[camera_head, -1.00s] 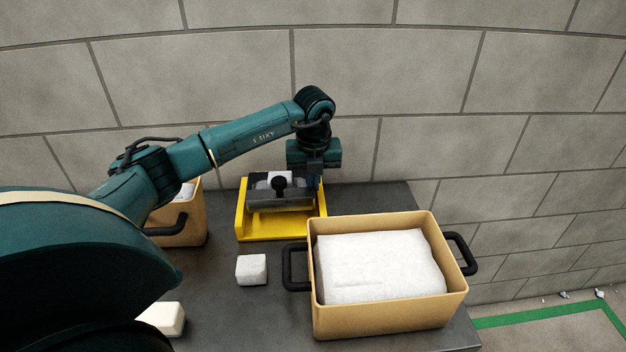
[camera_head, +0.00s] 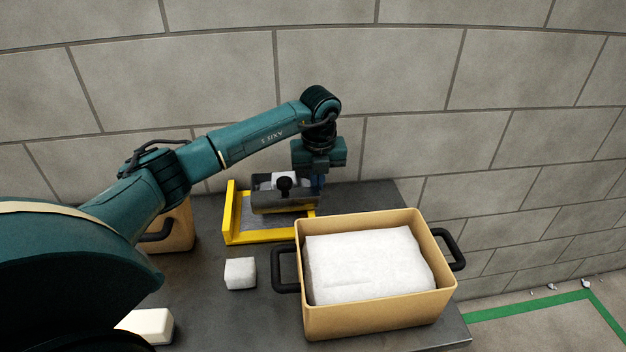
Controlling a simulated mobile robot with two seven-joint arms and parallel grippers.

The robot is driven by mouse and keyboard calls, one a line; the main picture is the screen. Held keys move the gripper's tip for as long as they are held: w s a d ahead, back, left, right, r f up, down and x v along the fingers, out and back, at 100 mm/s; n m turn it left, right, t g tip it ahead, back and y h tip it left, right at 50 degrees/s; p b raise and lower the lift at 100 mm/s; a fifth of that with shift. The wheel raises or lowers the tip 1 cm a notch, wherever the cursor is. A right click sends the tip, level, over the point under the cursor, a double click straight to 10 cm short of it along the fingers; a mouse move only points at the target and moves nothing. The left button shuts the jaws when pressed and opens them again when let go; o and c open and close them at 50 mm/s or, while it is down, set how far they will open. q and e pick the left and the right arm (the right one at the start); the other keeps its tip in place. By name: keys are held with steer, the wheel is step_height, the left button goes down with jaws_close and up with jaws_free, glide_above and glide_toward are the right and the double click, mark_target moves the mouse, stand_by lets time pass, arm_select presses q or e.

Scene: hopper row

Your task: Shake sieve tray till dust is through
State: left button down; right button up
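Any dust under the tray is hidden. My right gripper is not in view.
A tan bin (camera_head: 375,318) with black handles and a large white block (camera_head: 370,265) stands front right. A white cube (camera_head: 240,273) lies left of it. Another white block (camera_head: 147,325) and a second tan bin (camera_head: 182,230) are partly behind my arm. A block wall stands behind the dark table.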

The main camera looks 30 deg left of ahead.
arm_select(q)
steer(key=s+a, duration=0.2)
steer(key=a, duration=0.1)
steer(key=s+a+p, duration=0.1)
steer(key=s+a, duration=0.2)
stand_by(0.3)
steer(key=w+d, duration=0.2)
steer(key=d, duration=0.1)
steer(key=w+d, duration=0.3)
stand_by(0.4)
